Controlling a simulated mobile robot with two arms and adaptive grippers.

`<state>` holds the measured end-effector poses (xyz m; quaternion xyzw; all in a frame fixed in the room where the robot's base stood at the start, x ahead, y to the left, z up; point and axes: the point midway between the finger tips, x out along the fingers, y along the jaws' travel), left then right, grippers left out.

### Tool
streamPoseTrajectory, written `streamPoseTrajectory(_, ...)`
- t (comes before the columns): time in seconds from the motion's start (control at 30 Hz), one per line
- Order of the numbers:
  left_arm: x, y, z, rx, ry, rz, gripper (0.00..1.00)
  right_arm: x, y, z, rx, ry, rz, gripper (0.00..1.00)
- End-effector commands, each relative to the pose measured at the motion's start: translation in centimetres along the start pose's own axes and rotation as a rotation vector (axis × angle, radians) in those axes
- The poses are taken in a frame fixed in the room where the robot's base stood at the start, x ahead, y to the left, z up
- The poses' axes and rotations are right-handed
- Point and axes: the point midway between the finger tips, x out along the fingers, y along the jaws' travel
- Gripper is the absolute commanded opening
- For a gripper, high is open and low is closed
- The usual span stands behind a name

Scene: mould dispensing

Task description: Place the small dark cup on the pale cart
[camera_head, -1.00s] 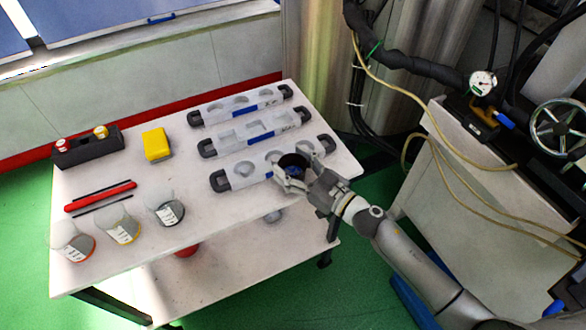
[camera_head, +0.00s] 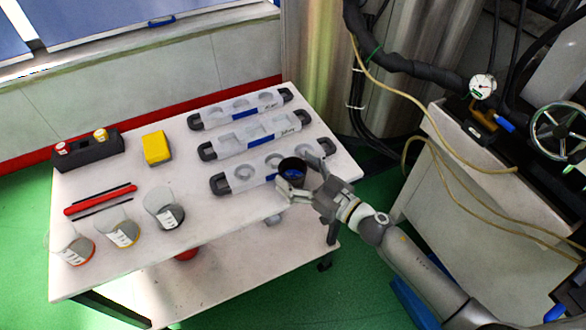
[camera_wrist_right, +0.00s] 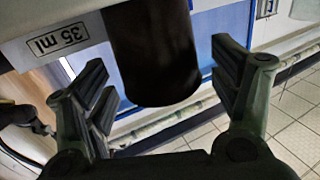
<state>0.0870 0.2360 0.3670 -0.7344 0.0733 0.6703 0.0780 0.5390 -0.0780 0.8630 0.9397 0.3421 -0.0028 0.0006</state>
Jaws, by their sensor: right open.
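The small dark cup (camera_head: 292,166) stands at the front mould tray (camera_head: 262,175) on the pale cart (camera_head: 215,215). In the right wrist view the cup (camera_wrist_right: 152,50) hangs into the picture from the top, between the two spread fingers. My right gripper (camera_head: 303,180) is open, just on the near right side of the cup, with a finger to either side. In the right wrist view the fingers (camera_wrist_right: 160,80) show gaps to the cup on both sides. The cup's base is hidden in the head view. My left gripper is not in view.
Two more mould trays (camera_head: 249,138) lie behind. Several labelled beakers (camera_head: 163,209), a red pen-like tool (camera_head: 100,199), a yellow block (camera_head: 156,147) and a black rack (camera_head: 88,150) are on the cart's left. A cabinet with hoses (camera_head: 470,190) stands at right.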

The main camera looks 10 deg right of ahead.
Motion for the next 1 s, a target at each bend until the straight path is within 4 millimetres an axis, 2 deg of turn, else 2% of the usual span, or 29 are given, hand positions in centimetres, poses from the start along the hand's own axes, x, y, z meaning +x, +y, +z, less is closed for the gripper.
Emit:
streamPoseTrajectory(0.3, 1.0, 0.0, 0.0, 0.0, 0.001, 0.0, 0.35, -6.4, 0.0, 0.3, -0.001, -0.003, 0.0, 0.82)
streamPoseTrajectory(0.5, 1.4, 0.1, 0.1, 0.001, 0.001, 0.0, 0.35, -9.3, 0.0, 0.2, 0.0, -0.002, 0.0, 0.82)
streamPoseTrajectory(0.7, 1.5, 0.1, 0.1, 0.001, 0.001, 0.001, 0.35, -10.5, 0.0, 0.0, -0.002, 0.001, -0.001, 0.82)
streamPoseTrajectory(1.0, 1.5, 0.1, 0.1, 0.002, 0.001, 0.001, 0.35, -10.7, 0.1, 0.1, -0.001, -0.001, 0.002, 0.82)
